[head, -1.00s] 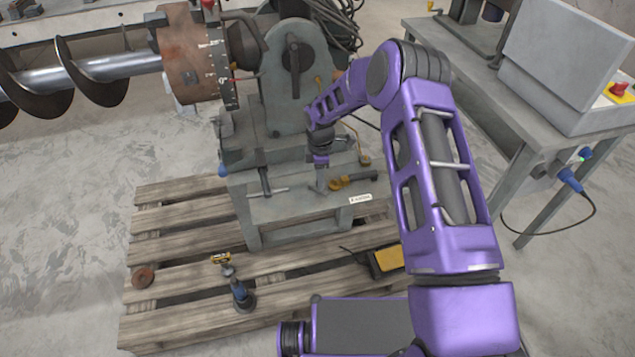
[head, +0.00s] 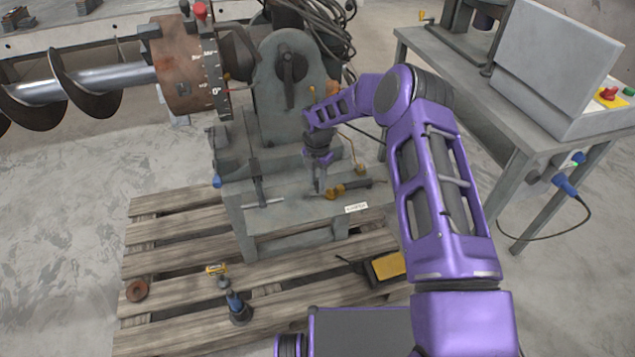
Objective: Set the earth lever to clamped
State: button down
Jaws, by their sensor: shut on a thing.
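The grey positioner base (head: 290,232) stands on the pallet with a small white label on its front edge. My gripper (head: 319,189) points down just left of this piece. It is shut on a small part there, apparently the earth lever, which the fingers mostly hide. The lever's exact position is too small to tell.
A T-handled bar (head: 258,183) stands left of my gripper. The upright housing (head: 288,90) with a dark lever rises behind it. The auger (head: 85,85) extends left. A bench with a control box (head: 550,65) is at right. Small tools lie on the pallet (head: 180,285).

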aim_at(317, 182)
jog(key=shift+w+n, duration=0.15)
jog(key=shift+n, duration=0.25)
jog(key=c, duration=0.7)
grip_release()
jog(key=shift+o, duration=0.2)
jog(key=shift+r, duration=0.1)
notch_tip(317, 182, up, 17)
jog(key=p, duration=0.2)
jog(key=shift+r, duration=0.15)
